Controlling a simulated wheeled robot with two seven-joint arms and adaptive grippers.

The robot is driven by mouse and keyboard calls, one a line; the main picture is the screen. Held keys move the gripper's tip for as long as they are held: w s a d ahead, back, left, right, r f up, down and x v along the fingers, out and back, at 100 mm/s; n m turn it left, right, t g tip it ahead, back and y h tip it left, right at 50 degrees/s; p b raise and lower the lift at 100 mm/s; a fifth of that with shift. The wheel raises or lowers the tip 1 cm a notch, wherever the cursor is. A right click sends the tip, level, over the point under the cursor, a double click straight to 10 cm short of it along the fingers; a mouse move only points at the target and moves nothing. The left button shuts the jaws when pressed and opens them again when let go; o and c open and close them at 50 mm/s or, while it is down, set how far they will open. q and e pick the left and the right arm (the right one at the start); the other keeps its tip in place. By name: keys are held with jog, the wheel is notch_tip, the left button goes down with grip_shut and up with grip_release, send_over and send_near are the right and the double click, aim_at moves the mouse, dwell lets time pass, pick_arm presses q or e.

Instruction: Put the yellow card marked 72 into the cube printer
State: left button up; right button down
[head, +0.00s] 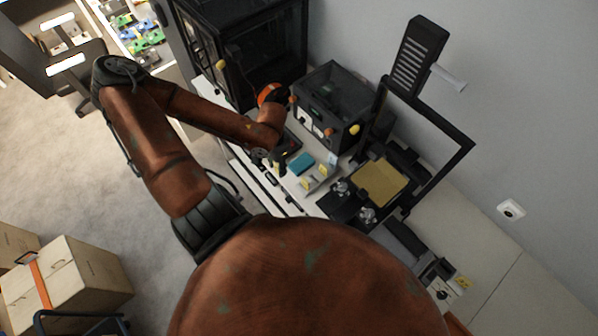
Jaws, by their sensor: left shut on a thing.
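My left arm reaches in from the left, and its gripper (268,157) is low over the white bench, in front of the smaller black box-shaped machine. It is shut on a small yellowish thing (278,166), which looks like a card; it is mostly hidden and no number can be read. Two yellow cards (307,184) (322,170) stand beside a teal block (301,164), right of the gripper; their marks are too small to read. The smaller black machine (336,88), with a dark clear top, looks like the cube printer. My right gripper is not in view.
A tall black enclosed cabinet (270,45) stands at the back left. An open-frame printer (437,118) with a tan bed (377,183) stands to the right. Cartons (70,285) stand on the floor at lower left.

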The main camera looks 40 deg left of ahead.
aim_at(315, 175)
pick_arm(q)
jog(key=w+d+f, duration=0.2)
jog(key=w, duration=0.1)
jog(key=w+d+f+p, duration=0.1)
jog(key=w+d+f, duration=0.1)
jog(key=w+f, duration=0.1)
jog(key=w+d+f, duration=0.2)
jog(key=w, duration=0.2)
jog(key=shift+w+d+f, duration=0.1)
jog(key=shift+d+f, duration=0.1)
jog(key=shift+f, duration=0.1)
jog(key=shift+w+d+f+p, duration=0.15)
jog(key=shift+w+f+p, duration=0.15)
jog(key=shift+f, duration=0.2)
jog(key=f, duration=0.1)
jog(key=f+p, duration=0.1)
jog(key=w+f+p, duration=0.1)
jog(key=shift+d, duration=0.25)
jog(key=shift+s+f+p, duration=0.1)
jog(key=shift+f+p, duration=0.15)
jog(key=shift+p, duration=0.05)
jog(key=shift+f, duration=0.15)
jog(key=shift+f, duration=0.2)
jog(key=o, duration=0.8)
jog(key=shift+o, duration=0.2)
